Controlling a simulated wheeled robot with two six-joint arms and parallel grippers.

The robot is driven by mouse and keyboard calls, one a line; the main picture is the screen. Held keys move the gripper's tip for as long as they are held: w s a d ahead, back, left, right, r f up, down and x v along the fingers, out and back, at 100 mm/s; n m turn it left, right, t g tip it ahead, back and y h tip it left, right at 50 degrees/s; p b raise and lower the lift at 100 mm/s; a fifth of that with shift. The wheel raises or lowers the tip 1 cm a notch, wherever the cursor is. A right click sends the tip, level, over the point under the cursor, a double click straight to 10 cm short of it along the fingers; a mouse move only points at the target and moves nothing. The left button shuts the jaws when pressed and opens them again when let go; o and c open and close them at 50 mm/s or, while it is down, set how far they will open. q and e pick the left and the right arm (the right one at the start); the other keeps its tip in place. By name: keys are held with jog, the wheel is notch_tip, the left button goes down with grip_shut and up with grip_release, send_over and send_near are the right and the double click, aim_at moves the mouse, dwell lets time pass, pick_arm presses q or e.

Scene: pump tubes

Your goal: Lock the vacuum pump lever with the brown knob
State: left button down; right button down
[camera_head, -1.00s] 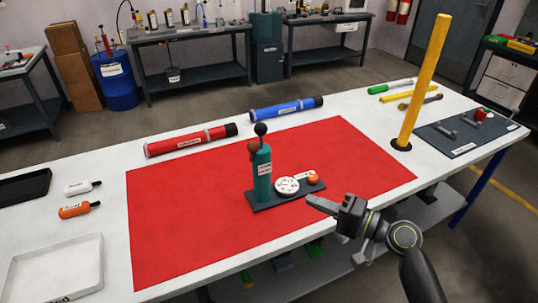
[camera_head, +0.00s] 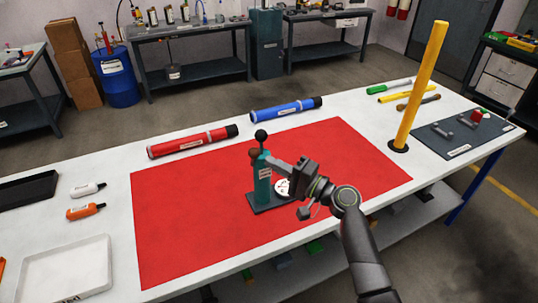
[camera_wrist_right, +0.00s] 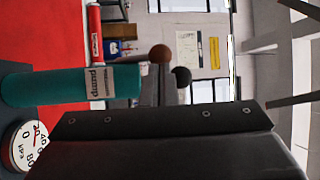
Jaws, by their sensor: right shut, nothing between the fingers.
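The teal vacuum pump (camera_head: 263,180) stands upright on its dark base on the red mat (camera_head: 200,210). Its black ball knob (camera_head: 261,134) is on top, and the lever's brown knob (camera_head: 254,153) sits at the pump's upper left. My right gripper (camera_head: 272,158) is shut and empty, its tip at the pump's upper right side; I cannot tell whether it touches. The right wrist view shows the pump (camera_wrist_right: 85,86), brown knob (camera_wrist_right: 160,54) and black knob (camera_wrist_right: 181,76) sideways, beside the dark fingers (camera_wrist_right: 165,125). The lever's arm is mostly hidden. My left gripper is not in view.
The white gauge (camera_head: 282,187) on the pump's base is partly covered by my gripper. Red (camera_head: 193,142) and blue (camera_head: 286,110) tubes lie behind the mat. A yellow post (camera_head: 420,85) stands at the right. The mat left of the pump is clear.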

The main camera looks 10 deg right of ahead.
aim_at(253, 158)
jog(key=shift+x, duration=1)
jog(key=p, duration=0.1)
jog(key=w+r+h+p, duration=0.1)
jog(key=p, duration=0.1)
jog(key=shift+w+a+r+m+g+p, duration=0.25)
jog(key=shift+w+m+g+p, duration=0.05)
jog(key=shift+m, duration=0.1)
